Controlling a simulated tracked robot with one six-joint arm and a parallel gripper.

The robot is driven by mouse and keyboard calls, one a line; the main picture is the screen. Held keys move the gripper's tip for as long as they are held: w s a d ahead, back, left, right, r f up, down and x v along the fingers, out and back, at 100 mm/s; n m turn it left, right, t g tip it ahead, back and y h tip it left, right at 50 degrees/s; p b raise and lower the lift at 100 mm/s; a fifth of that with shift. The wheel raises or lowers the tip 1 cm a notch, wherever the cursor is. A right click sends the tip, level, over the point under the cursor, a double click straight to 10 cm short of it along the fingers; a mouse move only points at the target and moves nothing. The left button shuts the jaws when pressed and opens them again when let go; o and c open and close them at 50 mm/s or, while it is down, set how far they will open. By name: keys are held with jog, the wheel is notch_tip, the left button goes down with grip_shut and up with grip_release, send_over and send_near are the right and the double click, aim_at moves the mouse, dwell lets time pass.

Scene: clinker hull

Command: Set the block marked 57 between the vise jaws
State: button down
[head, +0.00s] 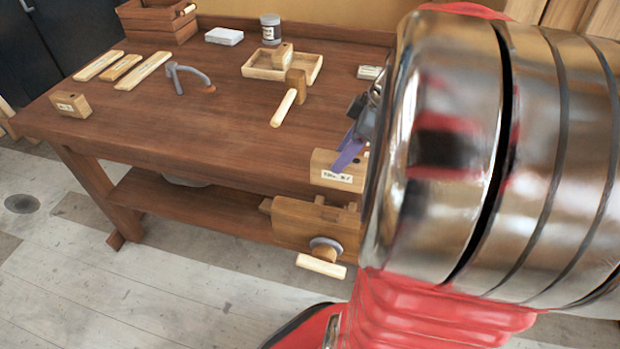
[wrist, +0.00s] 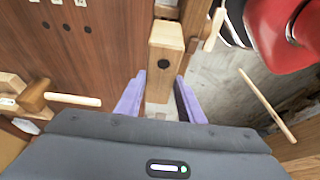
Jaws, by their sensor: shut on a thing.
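A wooden block (head: 334,171) with a white label is in my gripper (head: 347,158); its marking is too small to read. In the wrist view the block (wrist: 165,60), with a dark round spot, sits between the purple fingers of my gripper (wrist: 159,88). The gripper is shut on it. In the head view the block appears just above the wooden vise (head: 303,227) on the bench's front edge, apart from the jaws as far as I can tell. The vise has a round screw and pale handle. My arm hides the right side.
Another labelled block (head: 70,104) stands at the bench's left end. A mallet (head: 290,97), a shallow tray (head: 256,70) with a block in it, a clamp-like tool (head: 188,76) and pale slats (head: 122,67) lie on the bench (head: 180,125). The front middle is clear.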

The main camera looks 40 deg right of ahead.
aim_at(340, 184)
dwell(0.3)
jog(key=shift+f, duration=3.1)
jog(key=shift+f, duration=1.85)
jog(key=c, duration=1.2)
grip_release()
jog(key=shift+f, duration=0.1)
